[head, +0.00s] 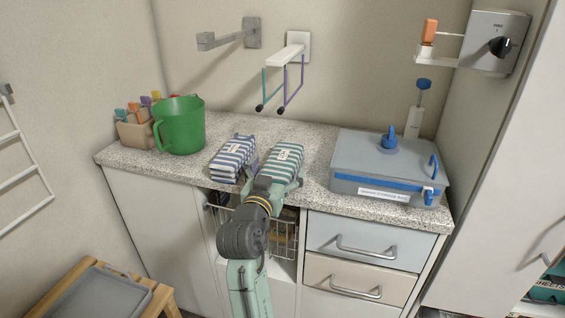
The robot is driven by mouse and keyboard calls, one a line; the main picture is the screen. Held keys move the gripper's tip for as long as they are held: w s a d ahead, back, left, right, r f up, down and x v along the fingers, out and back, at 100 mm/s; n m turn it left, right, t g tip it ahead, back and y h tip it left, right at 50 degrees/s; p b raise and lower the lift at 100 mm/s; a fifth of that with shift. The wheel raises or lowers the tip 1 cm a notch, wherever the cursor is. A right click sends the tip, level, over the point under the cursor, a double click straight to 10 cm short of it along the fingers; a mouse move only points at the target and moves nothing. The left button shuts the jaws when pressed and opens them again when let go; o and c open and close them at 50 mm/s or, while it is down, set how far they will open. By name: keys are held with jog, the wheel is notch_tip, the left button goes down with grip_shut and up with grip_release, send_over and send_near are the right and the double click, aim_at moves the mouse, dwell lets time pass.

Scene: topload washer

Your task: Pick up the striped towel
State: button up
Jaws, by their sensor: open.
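Two folded striped bundles lie side by side on the speckled countertop. One is blue-and-white striped (233,157). The other is teal-and-white striped (284,162), just to its right, with a small pale label on top. Which of the two is the striped towel is not clear from the picture. My gripper (274,182) is open at the near end of the teal-striped bundle, with its grey fingers beside that end. Whether they touch it I cannot tell. My gripper and wrist hide the bundle's near end.
A green jug (180,126) and a tan holder (135,132) stand at the left. A grey-blue lidded box (385,165) stands at the right. A wall rack (287,57) hangs above the bundles. A wire basket (286,236) and drawers (365,238) are below the counter.

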jog(key=shift+w, duration=0.1)
jog(key=c, duration=1.1)
